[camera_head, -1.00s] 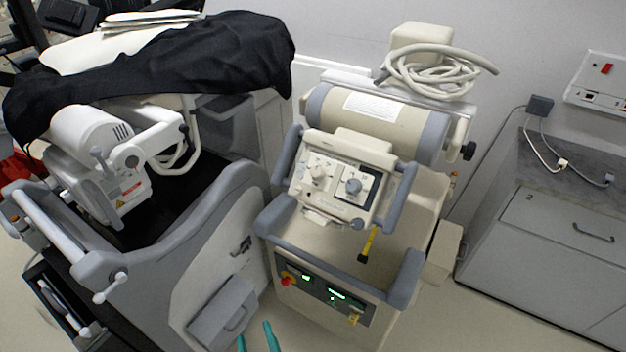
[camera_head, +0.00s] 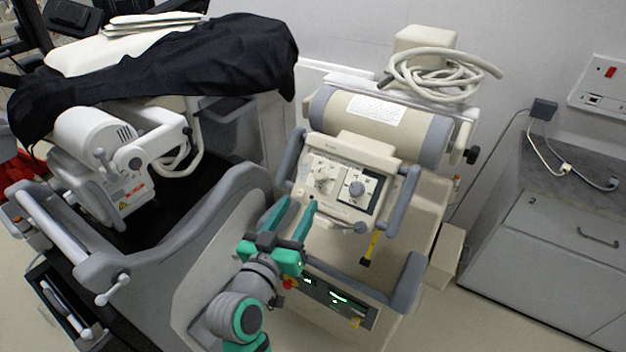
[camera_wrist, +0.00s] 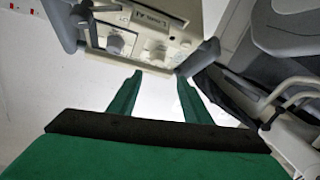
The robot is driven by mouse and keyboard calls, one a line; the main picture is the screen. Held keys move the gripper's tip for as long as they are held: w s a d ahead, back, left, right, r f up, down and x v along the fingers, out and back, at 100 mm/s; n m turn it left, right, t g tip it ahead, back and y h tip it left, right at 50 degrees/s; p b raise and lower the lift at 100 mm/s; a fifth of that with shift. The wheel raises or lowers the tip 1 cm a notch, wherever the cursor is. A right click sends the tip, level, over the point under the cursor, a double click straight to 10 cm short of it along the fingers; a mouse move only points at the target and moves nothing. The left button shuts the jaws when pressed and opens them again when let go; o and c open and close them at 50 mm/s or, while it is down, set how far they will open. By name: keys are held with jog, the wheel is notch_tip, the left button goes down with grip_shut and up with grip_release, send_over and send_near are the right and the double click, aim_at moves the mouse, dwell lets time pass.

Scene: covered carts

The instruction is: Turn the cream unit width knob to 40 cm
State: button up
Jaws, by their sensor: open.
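The cream unit (camera_head: 345,145) stands in the middle of the head view, with a tilted control panel. The panel has a pale knob (camera_head: 322,178) on the left and a grey-blue knob (camera_head: 356,188) on a dark-edged plate to its right. I cannot read the labels or settings, nor tell which knob is for width. My green gripper (camera_head: 297,207) is open and empty, just below and left of the panel, apart from both knobs. In the wrist view, the fingers (camera_wrist: 158,78) point towards the panel's edge, with two blurred knobs (camera_wrist: 115,43) beyond.
Grey handles (camera_head: 406,198) flank the panel. A yellow tag (camera_head: 370,247) hangs below it. A second unit, partly under a black cover (camera_head: 160,65), stands close on the left. A grey cabinet (camera_head: 550,245) is at the right.

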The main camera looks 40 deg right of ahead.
aim_at(318, 176)
jog(key=x, duration=1.1)
jog(key=shift+s+d+r, duration=0.1)
jog(key=shift+s+d, duration=0.1)
jog(key=shift+s, duration=0.05)
jog(key=shift+c, duration=0.2)
jog(key=c, duration=1)
